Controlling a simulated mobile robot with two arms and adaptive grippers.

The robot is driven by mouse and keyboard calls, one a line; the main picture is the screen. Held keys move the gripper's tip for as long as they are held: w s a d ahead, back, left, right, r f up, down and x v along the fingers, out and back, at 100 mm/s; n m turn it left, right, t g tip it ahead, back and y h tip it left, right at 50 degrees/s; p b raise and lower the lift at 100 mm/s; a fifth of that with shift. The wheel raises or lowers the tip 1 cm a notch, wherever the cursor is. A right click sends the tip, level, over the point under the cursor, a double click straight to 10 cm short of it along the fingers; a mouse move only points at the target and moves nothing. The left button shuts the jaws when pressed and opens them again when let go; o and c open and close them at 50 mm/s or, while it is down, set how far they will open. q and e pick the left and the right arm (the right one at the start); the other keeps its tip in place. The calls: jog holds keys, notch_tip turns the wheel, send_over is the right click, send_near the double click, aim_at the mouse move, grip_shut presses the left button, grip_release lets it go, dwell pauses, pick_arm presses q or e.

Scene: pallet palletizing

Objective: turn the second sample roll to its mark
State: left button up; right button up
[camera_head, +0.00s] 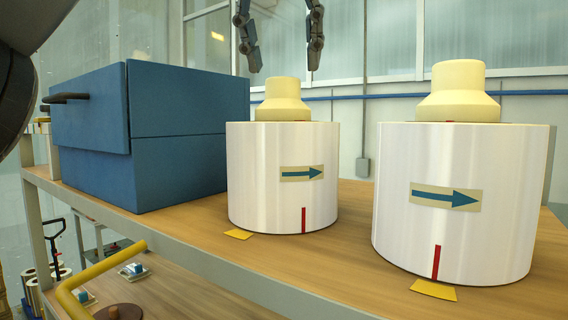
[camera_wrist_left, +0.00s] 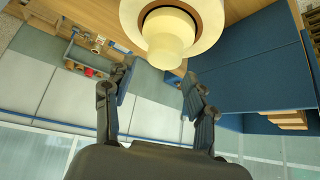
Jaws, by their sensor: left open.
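Two white sample rolls with cream knobs and blue arrow labels stand upright on the wooden shelf. The left roll (camera_head: 260,185) has a red line (camera_head: 303,220) clearly right of its yellow mark (camera_head: 238,234). The right roll (camera_head: 500,235) has its red line (camera_head: 436,262) just above its yellow mark (camera_head: 433,290). My left gripper (camera_head: 284,70) is open and empty, its fingers pointing down above the left roll's knob (camera_head: 283,102). In the left wrist view a cream knob (camera_wrist_left: 168,32) lies just beyond the open fingers (camera_wrist_left: 157,82). My right gripper is not in view.
A blue box (camera_head: 185,150) with a dark handle stands left of the rolls, close to the left roll. The shelf's front edge (camera_head: 200,258) runs just before them. A yellow bent bar (camera_head: 100,268) and a lower shelf lie in front. A wall with windows stands behind.

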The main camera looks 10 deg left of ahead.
pick_arm(q)
jog(key=shift+a, duration=0.1)
jog(key=shift+f, duration=0.2)
jog(key=shift+f+b, duration=0.9)
jog(key=shift+f, duration=0.15)
